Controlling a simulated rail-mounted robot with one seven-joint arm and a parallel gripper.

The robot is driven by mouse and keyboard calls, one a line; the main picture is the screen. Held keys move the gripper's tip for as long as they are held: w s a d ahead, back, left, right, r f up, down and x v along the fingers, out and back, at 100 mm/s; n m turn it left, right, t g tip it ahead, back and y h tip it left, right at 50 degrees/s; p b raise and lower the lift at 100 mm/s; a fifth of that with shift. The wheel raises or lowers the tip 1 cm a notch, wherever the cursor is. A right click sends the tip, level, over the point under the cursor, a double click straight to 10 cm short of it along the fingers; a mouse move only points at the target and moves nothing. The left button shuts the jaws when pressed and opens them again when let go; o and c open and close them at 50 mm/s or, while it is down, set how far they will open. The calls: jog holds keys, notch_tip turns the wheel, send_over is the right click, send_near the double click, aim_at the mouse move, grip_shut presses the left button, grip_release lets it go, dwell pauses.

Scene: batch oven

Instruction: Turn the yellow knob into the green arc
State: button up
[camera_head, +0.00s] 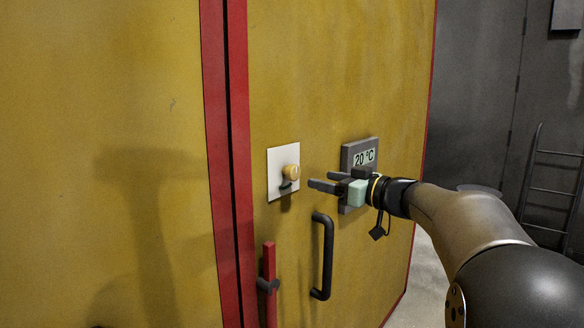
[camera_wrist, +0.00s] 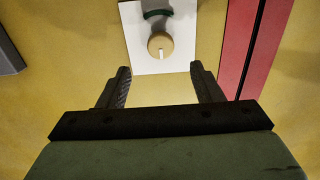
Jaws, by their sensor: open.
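The yellow knob (camera_head: 291,172) sits on a white plate (camera_head: 273,182) on the yellow oven door. In the wrist view the knob (camera_wrist: 155,41) is round, with a white pointer mark directed downward in the picture. The green arc (camera_head: 286,187) shows below the knob in the head view. In the wrist view the dark green arc (camera_wrist: 157,14) is at the top, on the side opposite the pointer, partly in shadow. My gripper (camera_head: 318,180) is open and empty, just right of the knob and apart from it. In the wrist view the knob lies beyond and between the fingertips (camera_wrist: 160,68).
A grey display (camera_head: 364,157) reading 20 °C is on the door behind my gripper. A black door handle (camera_head: 327,255) and a red lever (camera_head: 269,280) stick out below. A red-edged seam (camera_head: 226,140) runs at left. A ladder (camera_head: 555,190) stands far right.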

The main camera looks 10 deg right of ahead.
aim_at(296, 174)
jog(key=p+x, duration=0.3)
jog(key=x, duration=0.7)
jog(key=shift+w+a+p, duration=0.15)
jog(key=shift+p, duration=0.15)
jog(key=c, duration=1)
